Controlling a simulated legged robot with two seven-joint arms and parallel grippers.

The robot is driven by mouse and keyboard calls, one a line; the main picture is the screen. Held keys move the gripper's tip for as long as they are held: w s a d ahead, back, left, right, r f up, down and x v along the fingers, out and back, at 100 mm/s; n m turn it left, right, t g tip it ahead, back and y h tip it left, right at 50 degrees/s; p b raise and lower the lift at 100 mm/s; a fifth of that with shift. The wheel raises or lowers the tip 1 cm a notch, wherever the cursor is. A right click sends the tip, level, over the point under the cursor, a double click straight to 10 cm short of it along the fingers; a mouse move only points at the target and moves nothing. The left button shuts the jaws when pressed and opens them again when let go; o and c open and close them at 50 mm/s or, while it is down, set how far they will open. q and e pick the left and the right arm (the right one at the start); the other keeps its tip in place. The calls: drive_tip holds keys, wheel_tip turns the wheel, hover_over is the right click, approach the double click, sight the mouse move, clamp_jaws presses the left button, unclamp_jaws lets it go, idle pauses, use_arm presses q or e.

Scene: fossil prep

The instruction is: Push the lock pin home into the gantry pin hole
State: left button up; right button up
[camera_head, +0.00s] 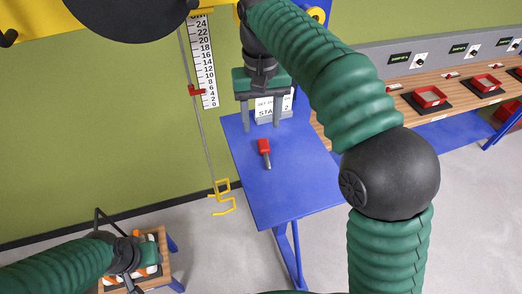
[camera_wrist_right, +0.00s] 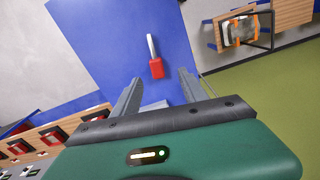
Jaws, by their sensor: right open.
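The lock pin, with a red handle and a grey metal shaft (camera_head: 264,148), lies on the blue table. In the right wrist view the pin (camera_wrist_right: 156,67) shows beyond the fingertips, apart from them. My right gripper (camera_head: 261,125) is open and empty above the far part of the table, behind the pin in the head view. My left gripper (camera_head: 130,280) is at the lower left over a small wooden stand; its fingers are not clear. The yellow gantry (camera_head: 225,3) shows at the top edge. I cannot make out its pin hole.
The blue table (camera_head: 285,195) is mostly bare. A yellow hook (camera_head: 222,196) hangs on a line left of it, by a height scale (camera_head: 203,65). A sign (camera_head: 268,108) stands at the table's back. A wooden bench (camera_head: 455,95) with red trays is at right.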

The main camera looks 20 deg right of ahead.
sight(265, 145)
drive_tip(key=f, duration=0.3)
drive_tip(key=shift+w+d+f, duration=0.1)
drive_tip(key=shift+w+d, duration=0.05)
drive_tip(key=shift+d, duration=0.2)
drive_tip(key=shift+d+f, duration=0.15)
drive_tip(key=shift+f, duration=0.2)
drive_tip(key=f, duration=0.1)
drive_tip(key=f+p, duration=0.2)
drive_tip(key=f, duration=0.1)
drive_tip(key=shift+d, duration=0.25)
drive_tip(key=shift+a+f, duration=0.1)
drive_tip(key=shift+f, duration=0.25)
drive_tip(key=shift+a+f, duration=0.1)
drive_tip(key=shift+a, duration=0.15)
drive_tip(key=shift+c, duration=0.9)
drive_tip(key=shift+a, duration=0.1)
drive_tip(key=c, duration=0.5)
clamp_jaws()
use_arm(q)
drive_tip(key=shift+d+r, duration=0.25)
drive_tip(key=shift+r, duration=0.3)
drive_tip(key=shift+d+r, duration=0.2)
drive_tip(key=shift+r, duration=0.35)
use_arm(e)
drive_tip(key=shift+d, duration=0.3)
